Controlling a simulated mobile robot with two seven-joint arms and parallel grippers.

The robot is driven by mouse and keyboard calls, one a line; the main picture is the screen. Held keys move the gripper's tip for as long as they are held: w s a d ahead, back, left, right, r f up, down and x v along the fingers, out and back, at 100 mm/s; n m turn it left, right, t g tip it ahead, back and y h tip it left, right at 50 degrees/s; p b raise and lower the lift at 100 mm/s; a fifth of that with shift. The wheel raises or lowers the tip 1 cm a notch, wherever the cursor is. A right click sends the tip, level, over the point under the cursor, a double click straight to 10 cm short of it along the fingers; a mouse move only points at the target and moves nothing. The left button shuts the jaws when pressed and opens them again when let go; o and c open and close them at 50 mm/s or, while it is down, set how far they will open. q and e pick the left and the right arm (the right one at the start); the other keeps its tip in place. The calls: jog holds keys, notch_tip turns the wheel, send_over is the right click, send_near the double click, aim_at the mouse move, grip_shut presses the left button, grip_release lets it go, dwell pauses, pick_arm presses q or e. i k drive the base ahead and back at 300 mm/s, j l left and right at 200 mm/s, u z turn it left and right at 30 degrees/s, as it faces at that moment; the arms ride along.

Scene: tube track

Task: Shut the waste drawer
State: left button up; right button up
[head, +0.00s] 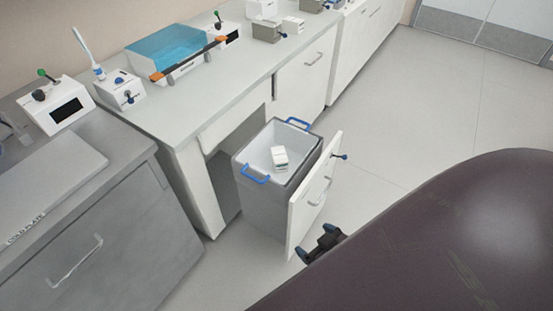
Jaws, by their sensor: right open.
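The waste drawer stands pulled out from the white counter, with its white front panel (312,205) facing right and a bar handle on it. Behind the panel is a grey bin (262,207) with blue handles at two ends of its rim. A small white box (279,157) lies inside the bin. My right gripper (317,242) is open and empty, low beside the lower right edge of the front panel. I cannot tell whether it touches the panel. My left gripper is not in view.
A dark opening (228,180) shows under the counter behind the bin. A grey cold-plate cabinet (120,235) stands at left. A blue-topped tray (175,55) and small devices sit on the counter. The floor (420,110) to the right is clear. My dark arm hides the lower right.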

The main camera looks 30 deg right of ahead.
aim_at(288, 191)
jog(key=z, duration=1.4)
